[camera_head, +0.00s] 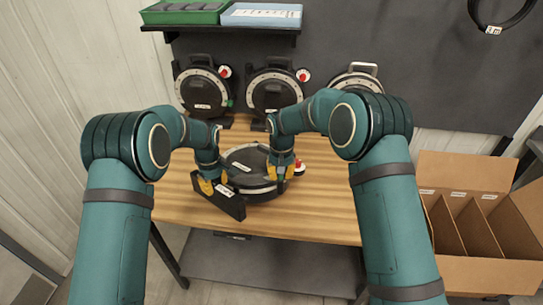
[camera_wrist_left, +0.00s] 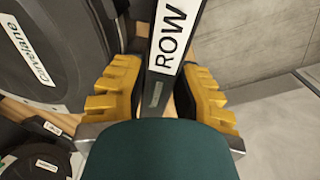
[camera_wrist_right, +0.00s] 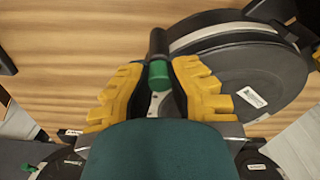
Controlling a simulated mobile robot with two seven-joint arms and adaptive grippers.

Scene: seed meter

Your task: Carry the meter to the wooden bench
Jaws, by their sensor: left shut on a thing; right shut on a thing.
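The seed meter (camera_head: 243,157), a round black disc housing with a pale rim, lies flat over the wooden bench (camera_head: 325,215); I cannot tell whether it rests on it. A dark plate (camera_head: 228,203) with a white label juts from its left front. My left gripper (camera_head: 208,186) is shut on this plate; the left wrist view shows its yellow fingers either side of the plate's "ROW" label (camera_wrist_left: 171,35). My right gripper (camera_head: 281,171) is shut on a dark handle with a green collar (camera_wrist_right: 159,74) at the meter's right. The housing (camera_wrist_right: 240,75) shows beside it.
Three similar meters (camera_head: 203,92), (camera_head: 275,93), (camera_head: 355,82) stand along the bench's back. A shelf (camera_head: 225,29) above holds a green tray and a blue tray. A divided cardboard box (camera_head: 490,270) stands at right. The bench's front right is clear.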

